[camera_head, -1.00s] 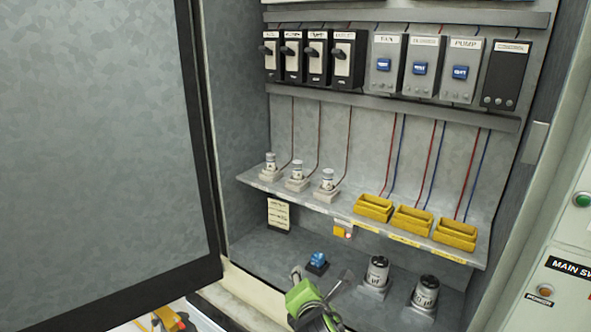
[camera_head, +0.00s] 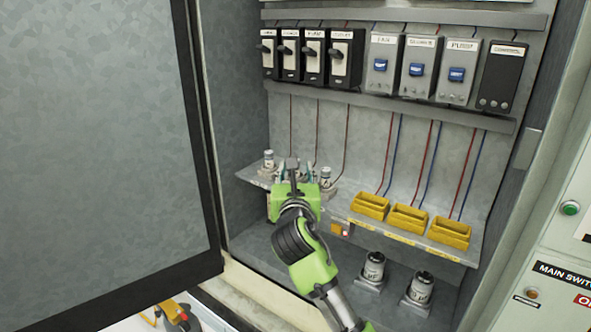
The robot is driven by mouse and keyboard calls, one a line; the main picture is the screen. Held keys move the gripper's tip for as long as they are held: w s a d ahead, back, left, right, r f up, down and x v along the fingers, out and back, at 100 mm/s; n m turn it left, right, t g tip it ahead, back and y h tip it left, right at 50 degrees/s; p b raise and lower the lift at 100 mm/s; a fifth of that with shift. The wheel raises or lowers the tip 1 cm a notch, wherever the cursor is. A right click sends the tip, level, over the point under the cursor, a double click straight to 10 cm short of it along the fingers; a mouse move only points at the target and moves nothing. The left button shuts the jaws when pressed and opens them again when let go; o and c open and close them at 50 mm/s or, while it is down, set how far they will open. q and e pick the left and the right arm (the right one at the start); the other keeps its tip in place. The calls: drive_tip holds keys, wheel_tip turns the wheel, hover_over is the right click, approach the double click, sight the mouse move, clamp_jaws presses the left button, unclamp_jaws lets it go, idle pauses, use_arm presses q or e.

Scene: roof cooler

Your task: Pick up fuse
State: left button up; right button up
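Three pale cylindrical fuses stand upright in holders on the grey shelf (camera_head: 345,209) inside the cabinet. The left fuse (camera_head: 268,160) is in clear view. The right fuse (camera_head: 325,177) shows just right of my gripper. The middle fuse is mostly hidden behind the gripper. My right gripper (camera_head: 295,172), on a green and black arm from the bottom, is raised at the middle fuse. Its fingertips are small and overlap the fuse area, so I cannot tell whether they grip it. My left gripper is not in view.
Yellow trays (camera_head: 408,219) line the shelf to the right. Two grey cylinders (camera_head: 374,268) stand on the cabinet floor below. Black switches (camera_head: 314,55) and grey modules (camera_head: 420,68) are mounted above. The open door (camera_head: 100,150) bounds the left side.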

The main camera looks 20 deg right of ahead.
drive_tip(key=shift+w+d+r, duration=0.1)
drive_tip(key=shift+w+d, duration=0.05)
drive_tip(key=shift+w, duration=0.25)
drive_tip(key=p+x, duration=0.1)
drive_tip(key=x, duration=0.4)
drive_tip(key=shift+p, duration=0.4)
drive_tip(key=shift+s, duration=0.1)
clamp_jaws()
